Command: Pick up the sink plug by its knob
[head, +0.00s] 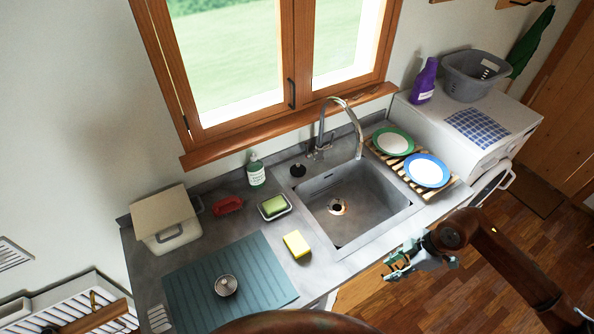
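A small black round piece with a raised top, which looks like the sink plug (298,170), sits on the counter at the back left corner of the sink (372,206). The sink is empty, with its drain at the bottom open to view. My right gripper (398,268) is in front of the counter's front edge, right of and nearer than the sink, well apart from the plug. Its finger opening is too small and cluttered to read, and nothing clearly shows in it. My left gripper is out of view.
A tap (322,140) rises beside the plug. A soap bottle (256,170), green soap dish (274,207), red brush (228,205) and yellow sponge (297,244) stand left of the sink. A metal knobbed item (226,285) lies on the blue mat (185,290). Plates (427,170) stand right.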

